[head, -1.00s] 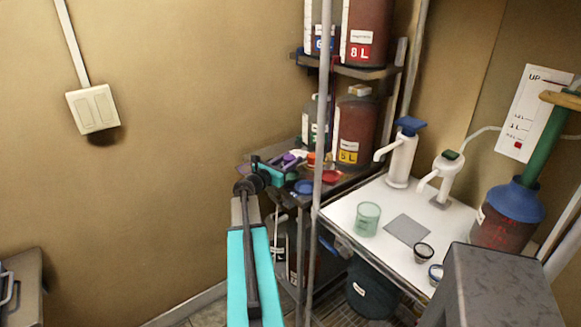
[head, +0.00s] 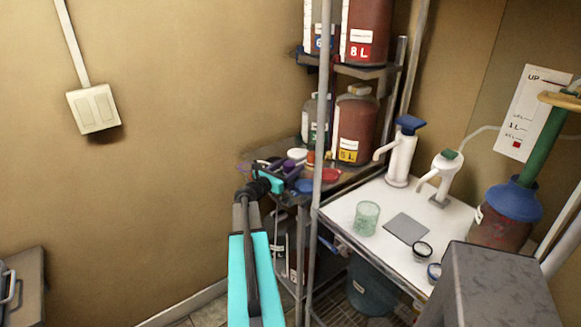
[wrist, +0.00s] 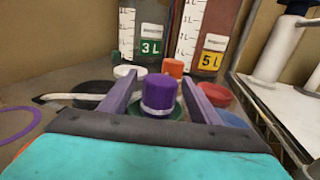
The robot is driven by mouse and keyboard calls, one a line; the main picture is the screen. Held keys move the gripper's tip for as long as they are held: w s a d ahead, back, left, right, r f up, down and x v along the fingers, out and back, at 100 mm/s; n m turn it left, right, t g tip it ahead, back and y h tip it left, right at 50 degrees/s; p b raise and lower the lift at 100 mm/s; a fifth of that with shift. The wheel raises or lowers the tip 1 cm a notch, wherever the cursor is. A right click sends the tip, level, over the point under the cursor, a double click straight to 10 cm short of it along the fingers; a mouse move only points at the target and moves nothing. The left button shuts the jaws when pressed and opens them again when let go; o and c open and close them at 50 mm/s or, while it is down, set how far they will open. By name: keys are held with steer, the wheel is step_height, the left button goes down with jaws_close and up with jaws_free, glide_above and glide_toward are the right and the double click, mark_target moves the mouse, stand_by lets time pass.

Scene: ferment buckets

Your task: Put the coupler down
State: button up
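A purple cylindrical piece, which looks like the coupler (wrist: 160,94), stands upright between the fingers of my gripper (wrist: 159,80) in the wrist view. It appears to stand on or just in front of a dark green round lid (wrist: 138,108); its foot is partly hidden. The two fingers reach along either side of it, with a narrow gap showing on both sides, so the gripper looks open around it. In the head view my gripper (head: 287,168) is low over the middle shelf (head: 345,183), among small coloured parts.
Around the fingers lie a white lid (wrist: 128,71), an orange cap (wrist: 173,67), a red lid (wrist: 217,94) and a blue lid (head: 305,186). Labelled jugs (head: 354,128) stand behind. A metal post (head: 322,110) rises close right of my gripper.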

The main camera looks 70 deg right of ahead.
steer(key=shift+r, duration=0.2)
steer(key=b+v, duration=0.2)
steer(key=v, duration=1)
steer(key=shift+b, duration=0.4)
stand_by(0.6)
